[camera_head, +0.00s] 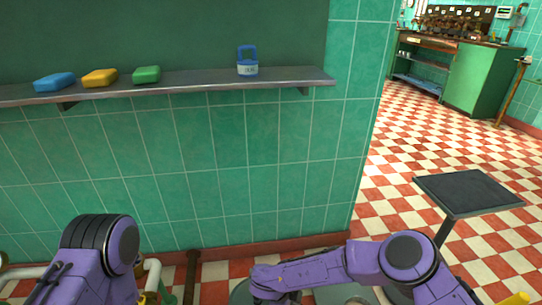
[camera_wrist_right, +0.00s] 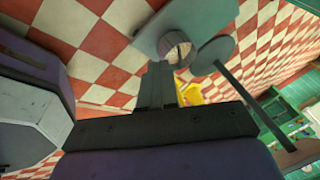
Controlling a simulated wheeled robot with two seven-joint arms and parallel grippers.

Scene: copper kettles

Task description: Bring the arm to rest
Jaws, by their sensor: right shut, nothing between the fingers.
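My right arm (camera_head: 320,274) reaches in from the lower right of the head view and lies bent across the bottom, in front of the tiled wall. My right gripper (camera_wrist_right: 158,70) shows in the right wrist view, its dark fingers together with nothing between them, over the checkered floor. The fingertips are not clear in the head view. My left arm (camera_head: 100,255) shows at the lower left of the head view; its gripper is out of the picture.
A metal shelf (camera_head: 200,85) on the green wall holds a blue block (camera_head: 55,82), a yellow block (camera_head: 100,77), a green block (camera_head: 147,75) and a blue-and-white container (camera_head: 247,62). A dark square-topped stand (camera_head: 468,192) is at the right. A green cabinet (camera_head: 476,80) stands farther back.

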